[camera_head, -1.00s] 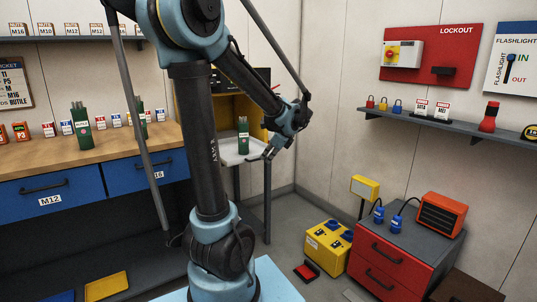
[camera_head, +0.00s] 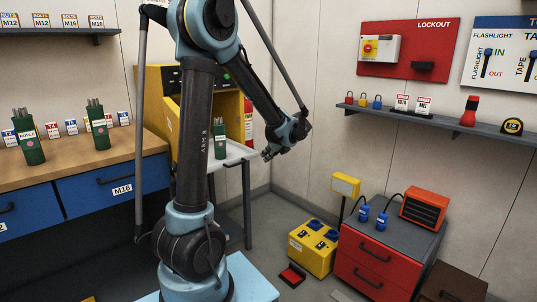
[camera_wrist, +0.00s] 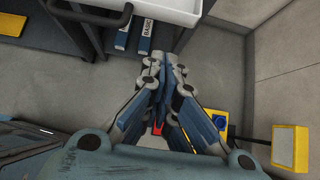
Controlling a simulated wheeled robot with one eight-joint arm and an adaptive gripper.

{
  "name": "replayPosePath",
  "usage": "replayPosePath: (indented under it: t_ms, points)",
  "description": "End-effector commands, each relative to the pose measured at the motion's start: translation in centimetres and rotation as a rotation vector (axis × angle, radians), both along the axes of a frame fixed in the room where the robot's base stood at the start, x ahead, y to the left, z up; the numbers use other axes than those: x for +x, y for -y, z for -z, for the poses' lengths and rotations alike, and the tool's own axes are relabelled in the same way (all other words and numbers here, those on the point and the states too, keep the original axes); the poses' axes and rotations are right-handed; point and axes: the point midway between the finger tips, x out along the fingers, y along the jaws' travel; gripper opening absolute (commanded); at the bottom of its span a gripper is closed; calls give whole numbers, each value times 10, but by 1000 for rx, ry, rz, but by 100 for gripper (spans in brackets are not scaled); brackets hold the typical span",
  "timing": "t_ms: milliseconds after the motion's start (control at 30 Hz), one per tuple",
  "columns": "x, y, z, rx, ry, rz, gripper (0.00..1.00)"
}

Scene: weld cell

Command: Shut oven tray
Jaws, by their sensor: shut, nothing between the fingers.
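The yellow oven (camera_head: 150,82) stands behind my arm, with its pale tray (camera_head: 240,150) sticking out at the front. A green canister (camera_head: 220,146) with rods stands on the tray. My gripper (camera_head: 267,155) is shut and empty, just right of the tray's outer end in the head view. In the wrist view the shut fingers (camera_wrist: 166,72) point toward the white tray (camera_wrist: 172,8) at the top edge, with a visible gap. My arm hides part of the oven and tray.
A workbench with blue drawers (camera_head: 90,188) is on the left. A yellow box (camera_head: 313,248) and red drawer cabinet (camera_head: 375,262) stand on the floor at right. A shelf (camera_head: 440,122) runs along the right wall. Grey floor lies open below the gripper.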

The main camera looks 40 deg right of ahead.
Motion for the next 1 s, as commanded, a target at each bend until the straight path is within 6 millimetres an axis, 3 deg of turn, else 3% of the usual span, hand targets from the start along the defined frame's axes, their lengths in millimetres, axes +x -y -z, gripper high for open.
replayPosePath:
  t_ms: [267, 500, 1000]
  points:
    - [35, -4, 34, -1, 0, -4, 0]
    - [63, -6, 32, -1, 1, -2, 0]
    - [72, -7, 32, -1, 0, -1, 0]
